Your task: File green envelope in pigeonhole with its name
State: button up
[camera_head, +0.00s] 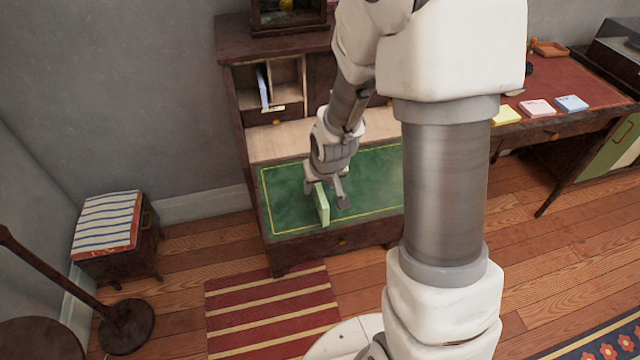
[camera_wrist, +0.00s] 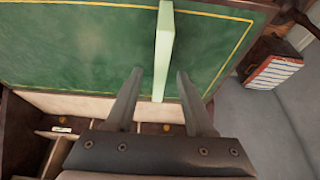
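The green envelope (camera_head: 322,206) is pale green and stands on edge on the desk's green writing surface (camera_head: 285,215). My gripper (camera_head: 327,195) is low over the desk at the envelope. In the wrist view, the envelope (camera_wrist: 164,50) runs lengthwise between my two spread fingers (camera_wrist: 160,73), with a gap on each side. Pigeonholes (camera_head: 270,85) stand at the back of the desk. One at the left holds an upright blue envelope (camera_head: 263,88). A small pale label (camera_head: 277,107) is below them, too small to read. My arm hides the pigeonholes further right.
A side table (camera_head: 590,93) at the right carries yellow (camera_head: 506,115), pink (camera_head: 538,107) and blue (camera_head: 571,103) pads. A striped stool (camera_head: 107,222) stands at the left. A glass-fronted case (camera_head: 288,15) stands on top of the desk. The writing surface around the envelope is clear.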

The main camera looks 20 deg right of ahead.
jog(key=p+v, duration=0.4)
jog(key=v, duration=1.3)
jog(key=shift+r, duration=0.2)
jog(key=shift+s+r, duration=0.1)
